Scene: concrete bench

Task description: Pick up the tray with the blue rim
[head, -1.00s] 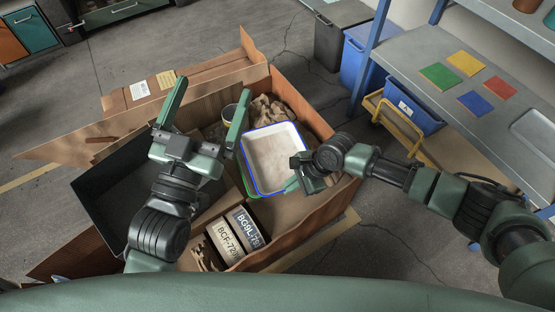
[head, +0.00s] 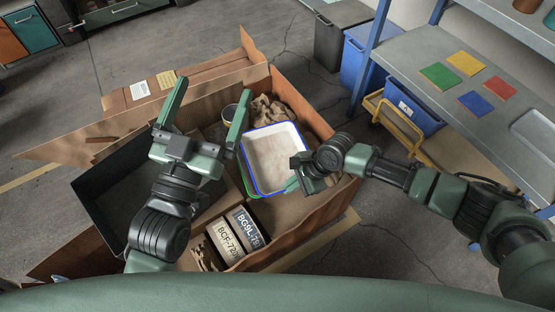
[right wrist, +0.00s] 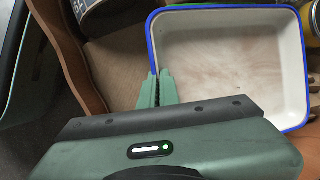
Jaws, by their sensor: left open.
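The white tray with the blue rim (head: 271,158) lies in the open cardboard box, and it fills much of the right wrist view (right wrist: 235,60). A green rim (head: 249,184) shows just under its left edge. My right gripper (head: 291,186) is at the tray's near right corner. In the right wrist view its fingers (right wrist: 160,88) are close together around the blue rim, shut on it. The near rim is partly hidden behind the gripper body. My left gripper (head: 208,98) is open and empty above the box, left of the tray, its fingers wide apart.
A grey shelf (head: 425,55) with coloured squares and a blue bin (head: 408,105) stand at right.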

